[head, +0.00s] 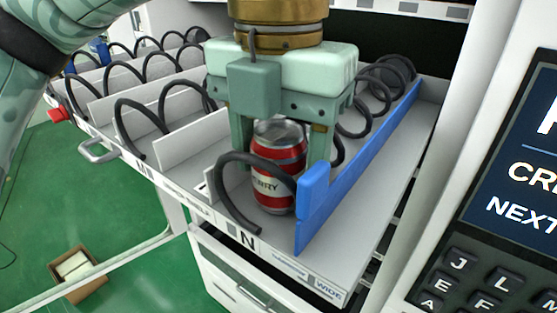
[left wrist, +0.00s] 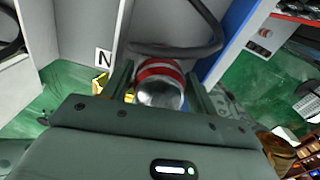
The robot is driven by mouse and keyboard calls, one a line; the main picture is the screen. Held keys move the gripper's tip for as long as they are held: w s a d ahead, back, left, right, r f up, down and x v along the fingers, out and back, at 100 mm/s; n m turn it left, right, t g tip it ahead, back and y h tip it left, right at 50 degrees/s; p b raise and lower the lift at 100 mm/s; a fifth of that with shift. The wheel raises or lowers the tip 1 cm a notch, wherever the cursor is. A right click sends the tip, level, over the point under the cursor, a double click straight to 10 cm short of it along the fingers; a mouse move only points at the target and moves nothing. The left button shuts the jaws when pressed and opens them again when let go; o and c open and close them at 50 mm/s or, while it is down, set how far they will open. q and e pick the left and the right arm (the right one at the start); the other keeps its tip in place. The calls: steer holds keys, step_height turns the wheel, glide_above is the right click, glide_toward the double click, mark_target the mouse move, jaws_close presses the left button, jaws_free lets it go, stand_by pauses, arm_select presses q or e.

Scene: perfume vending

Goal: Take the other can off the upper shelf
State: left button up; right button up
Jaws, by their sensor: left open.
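A red and white can (head: 272,180) with a silver top stands upright in the lane marked N at the right end of the pulled-out shelf (head: 190,190). My left gripper (head: 275,160) points down over it, with one finger on each side of the can. The gripper is open; whether a finger touches the can is hard to tell. In the left wrist view the can (left wrist: 160,82) shows between the two fingers (left wrist: 160,92). A black spiral coil (head: 230,200) curves around the front of the can and hides part of it. My right gripper is out of view.
A blue divider (head: 360,150) runs along the right of the can's lane. White dividers and more black coils (head: 130,120) fill the lanes to the left. A keypad and screen panel (head: 500,190) stands at the right. A cardboard box (head: 75,268) lies on the green floor.

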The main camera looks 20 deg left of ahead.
arm_select(q)
steer(key=shift+f, duration=0.65)
steer(key=shift+w+f, duration=0.2)
steer(key=shift+f, duration=0.2)
steer(key=shift+s, duration=0.15)
steer(key=c, duration=0.8)
steer(key=shift+c, duration=0.2)
